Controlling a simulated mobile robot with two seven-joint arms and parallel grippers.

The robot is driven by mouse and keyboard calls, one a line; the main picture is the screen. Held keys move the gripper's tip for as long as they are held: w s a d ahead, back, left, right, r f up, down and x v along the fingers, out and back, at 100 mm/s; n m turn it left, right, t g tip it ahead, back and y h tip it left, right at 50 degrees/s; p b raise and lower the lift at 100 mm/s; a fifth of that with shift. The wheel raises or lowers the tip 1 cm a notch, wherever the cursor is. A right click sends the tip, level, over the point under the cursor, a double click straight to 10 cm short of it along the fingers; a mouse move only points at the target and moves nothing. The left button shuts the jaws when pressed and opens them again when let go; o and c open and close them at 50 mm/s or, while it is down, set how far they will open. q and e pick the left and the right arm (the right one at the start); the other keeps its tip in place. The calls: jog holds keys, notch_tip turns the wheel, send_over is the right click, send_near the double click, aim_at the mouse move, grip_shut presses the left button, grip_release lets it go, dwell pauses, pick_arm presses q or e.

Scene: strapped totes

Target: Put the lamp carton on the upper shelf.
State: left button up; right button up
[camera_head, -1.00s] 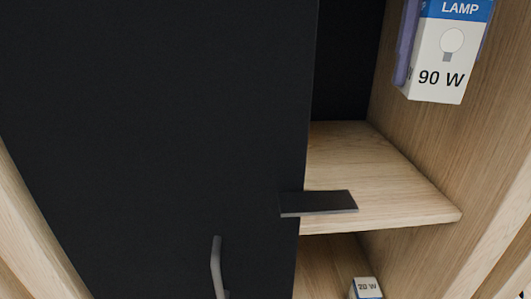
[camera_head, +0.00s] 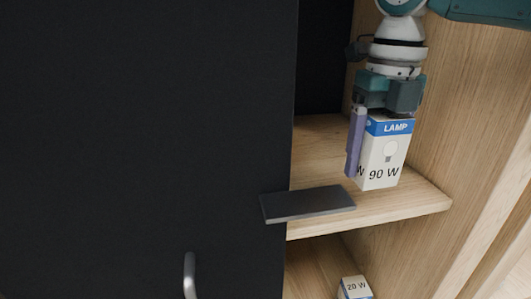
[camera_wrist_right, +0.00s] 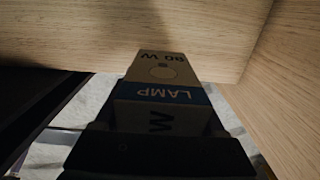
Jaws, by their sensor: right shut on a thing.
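The lamp carton (camera_head: 388,152) is white with a blue "LAMP" band, a bulb drawing and "90 W". My right gripper (camera_head: 382,135) comes from above and is shut on the carton, with a purple finger along its left side. The carton hangs upright in front of or over the upper shelf (camera_head: 325,150); whether its bottom touches the wood cannot be told. In the right wrist view the carton (camera_wrist_right: 162,68) points at the wooden shelf (camera_wrist_right: 80,35), near its edge. My left gripper is not in view.
A black panel (camera_head: 140,130) with a grey handle (camera_head: 189,275) covers the left side. A dark flat plate (camera_head: 307,203) sticks out over the shelf's front left. A wooden wall (camera_head: 460,110) stands close on the right. A small "20 W" carton (camera_head: 355,289) is below.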

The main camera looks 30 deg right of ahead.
aim_at(383, 111)
jog(key=shift+f+b, duration=0.3)
jog(key=shift+f, duration=1.95)
jog(key=shift+f, duration=0.1)
jog(key=o, duration=1.4)
notch_tip(383, 111, up, 11)
jog(key=shift+w+r+p, duration=0.1)
jog(key=shift+p, duration=0.6)
jog(key=shift+r, duration=0.5)
